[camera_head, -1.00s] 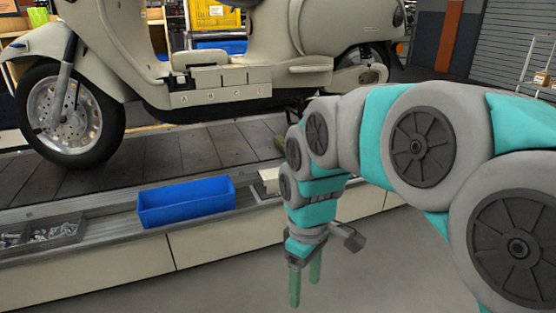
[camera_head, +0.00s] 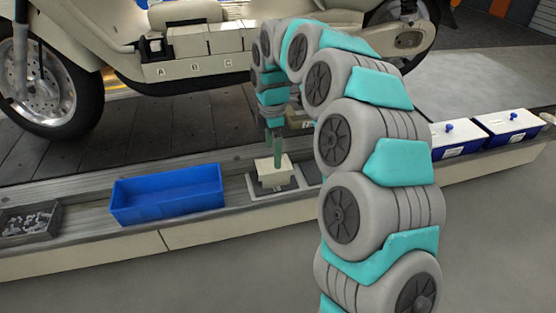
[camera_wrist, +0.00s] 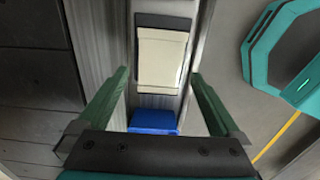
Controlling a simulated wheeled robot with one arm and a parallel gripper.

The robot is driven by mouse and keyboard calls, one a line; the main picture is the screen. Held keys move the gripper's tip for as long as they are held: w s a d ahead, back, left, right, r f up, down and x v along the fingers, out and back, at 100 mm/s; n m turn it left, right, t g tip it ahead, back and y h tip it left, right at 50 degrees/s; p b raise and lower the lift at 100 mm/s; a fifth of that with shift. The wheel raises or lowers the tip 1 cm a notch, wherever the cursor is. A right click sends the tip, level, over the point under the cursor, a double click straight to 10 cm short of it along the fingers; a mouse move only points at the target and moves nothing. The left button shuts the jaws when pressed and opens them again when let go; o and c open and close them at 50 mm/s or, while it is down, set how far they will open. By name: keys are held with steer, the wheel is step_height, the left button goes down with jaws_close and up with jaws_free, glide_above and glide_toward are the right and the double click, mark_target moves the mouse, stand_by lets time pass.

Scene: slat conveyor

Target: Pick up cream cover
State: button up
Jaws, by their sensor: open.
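The cream cover (camera_head: 275,178) sits on a dark base plate on the ledge along the conveyor, to the right of the blue bin. In the wrist view the cream cover (camera_wrist: 161,60) is a pale block seen from above, lying between the two green fingers in the picture. My gripper (camera_head: 273,153) is open and empty, pointing down over the cover. In the wrist view my gripper (camera_wrist: 160,76) has its fingers spread wider than the cover. Whether the fingertips reach down beside the cover I cannot tell.
The blue bin (camera_head: 168,196) stands left of the cover, and a grey tray of small metal parts (camera_head: 30,222) further left. Blue boxes with white lids (camera_head: 506,123) stand on the ledge at right. A cream scooter (camera_head: 120,45) stands on the slat conveyor (camera_head: 150,143) behind.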

mark_target(273, 168)
step_height(273, 168, down, 7)
steer(key=shift+f+b, duration=0.2)
steer(key=shift+b, duration=0.1)
steer(key=shift+c, duration=0.4)
steer(key=c, duration=1.1)
steer(key=shift+r, duration=0.1)
steer(key=shift+c, duration=0.2)
